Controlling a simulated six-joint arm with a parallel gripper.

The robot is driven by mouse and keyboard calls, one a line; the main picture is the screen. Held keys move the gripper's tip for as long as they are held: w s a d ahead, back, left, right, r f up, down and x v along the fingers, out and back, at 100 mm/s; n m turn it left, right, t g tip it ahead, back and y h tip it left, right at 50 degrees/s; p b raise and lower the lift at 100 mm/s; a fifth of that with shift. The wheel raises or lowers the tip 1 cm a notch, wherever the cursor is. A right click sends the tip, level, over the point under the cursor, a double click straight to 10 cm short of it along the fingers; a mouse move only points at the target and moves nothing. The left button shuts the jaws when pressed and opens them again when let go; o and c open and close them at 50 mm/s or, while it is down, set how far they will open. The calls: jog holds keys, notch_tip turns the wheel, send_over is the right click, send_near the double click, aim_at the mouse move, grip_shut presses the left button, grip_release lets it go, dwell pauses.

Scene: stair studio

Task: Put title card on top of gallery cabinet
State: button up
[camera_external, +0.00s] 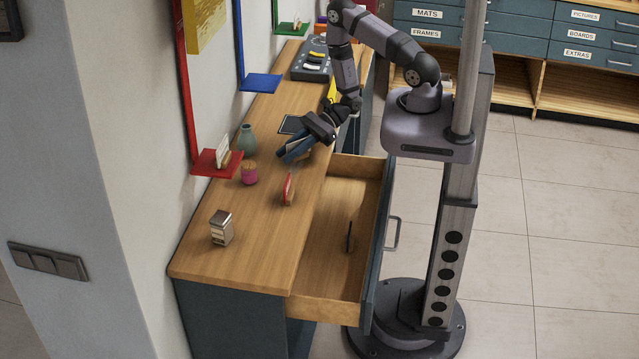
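The gallery cabinet (262,250) is a long blue-grey unit with a wooden top, along the wall. Its front drawer (325,262) is pulled open. A thin dark upright piece (349,237) stands in the drawer; it may be the title card seen nearly edge-on, but I cannot tell. A small white card (222,150) stands on a red wall shelf (208,163). My gripper (290,155) is over the cabinet top, near the drawer's far end, pointing down-left. I see nothing held in it, and its finger gap is unclear.
On the cabinet top stand a green vase (247,141), a pink jar (249,174), a red-and-white upright item (287,190), a small box (221,228) and a grey console (311,64). A blue shelf (261,83) juts from the wall. The top's near end has free room.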

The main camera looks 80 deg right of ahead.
jog(key=shift+s+d+r+b, duration=0.25)
jog(key=shift+s+d+b, duration=0.1)
jog(key=shift+d, duration=0.15)
jog(key=b+v, duration=0.2)
jog(key=v, duration=0.8)
jog(key=shift+s+d+r, duration=0.15)
jog(key=shift+s+r, duration=0.05)
jog(key=shift+s, duration=0.05)
jog(key=s+a+r+n+g, duration=0.3)
jog(key=s+a+n+g, duration=0.6)
jog(key=n, duration=0.5)
jog(key=w+d+r+n+h, duration=0.1)
jog(key=d+r+n+h, duration=0.2)
jog(key=d+n+h, duration=0.3)
jog(key=n+h, duration=0.3)
jog(key=n, duration=0.4)
jog(key=shift+d+g+h, duration=0.3)
jog(key=shift+w+r, duration=0.1)
jog(key=shift+w, duration=0.05)
jog(key=shift+c, duration=0.6)
